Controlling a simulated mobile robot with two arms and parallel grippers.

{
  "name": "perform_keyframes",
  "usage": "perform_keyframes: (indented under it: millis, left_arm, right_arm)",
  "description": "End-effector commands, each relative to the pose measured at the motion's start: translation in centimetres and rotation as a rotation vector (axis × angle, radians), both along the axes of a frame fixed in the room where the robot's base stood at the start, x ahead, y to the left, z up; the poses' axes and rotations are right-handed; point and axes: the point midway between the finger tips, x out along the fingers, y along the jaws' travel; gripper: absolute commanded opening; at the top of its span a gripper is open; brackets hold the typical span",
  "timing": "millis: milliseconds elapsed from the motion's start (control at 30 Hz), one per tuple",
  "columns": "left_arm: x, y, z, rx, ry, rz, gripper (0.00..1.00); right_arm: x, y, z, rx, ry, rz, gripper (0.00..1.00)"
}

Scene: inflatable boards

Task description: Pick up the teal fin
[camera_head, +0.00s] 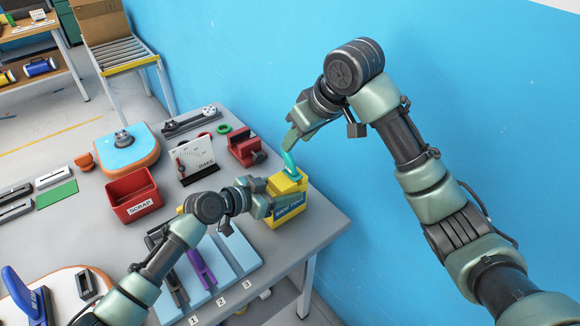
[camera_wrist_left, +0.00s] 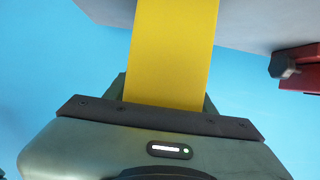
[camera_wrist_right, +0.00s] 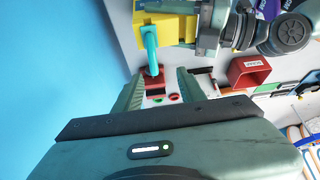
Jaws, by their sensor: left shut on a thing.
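The teal fin (camera_head: 290,163) stands up out of the top of a yellow box (camera_head: 290,187) with a blue front label, at the table's right corner. My left gripper (camera_head: 268,196) is shut on the yellow box from its left side. Yellow fills the space between its fingers in the left wrist view (camera_wrist_left: 170,50). My right gripper (camera_head: 291,138) is above the box, close to the fin. The right wrist view shows its two fingers apart (camera_wrist_right: 158,82) and the fin (camera_wrist_right: 150,47) just beyond them, its end lined up with the gap. Contact is not visible.
A red vise (camera_head: 246,150) stands behind the box. A white card holder (camera_head: 197,160), a red scrap bin (camera_head: 133,196) and a blue-and-orange board (camera_head: 128,150) are further left. A light-blue numbered rack (camera_head: 238,250) lies in front. A blue wall is close on the right.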

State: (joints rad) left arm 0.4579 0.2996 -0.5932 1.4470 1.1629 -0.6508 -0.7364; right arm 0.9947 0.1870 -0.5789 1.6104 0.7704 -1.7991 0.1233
Motion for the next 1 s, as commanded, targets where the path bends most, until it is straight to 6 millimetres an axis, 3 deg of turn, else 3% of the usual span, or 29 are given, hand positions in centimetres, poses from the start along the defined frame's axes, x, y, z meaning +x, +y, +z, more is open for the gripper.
perform_keyframes:
  millis: [100,233,500,767,1000]
  left_arm:
    - [0.0,0.0,-0.1,0.001,0.002,0.000,0.13]
    - [0.0,0.0,-0.1,0.001,0.002,0.000,0.13]
    - [0.0,0.0,-0.1,0.001,0.002,0.000,0.13]
    - [0.0,0.0,-0.1,0.001,0.002,0.000,0.13]
    - [0.0,0.0,-0.1,0.001,0.002,0.000,0.13]
  right_arm:
    - [0.7,-0.7,1.1,-0.057,0.045,-0.030,0.40]
    - [1.0,-1.0,1.1,-0.085,0.072,-0.047,0.40]
    - [2.3,0.0,-3.1,-0.089,0.079,-0.050,0.40]
    - [2.9,0.5,-5.1,-0.087,0.075,-0.050,0.40]
    - [3.2,1.4,-8.5,-0.087,0.077,-0.049,0.40]
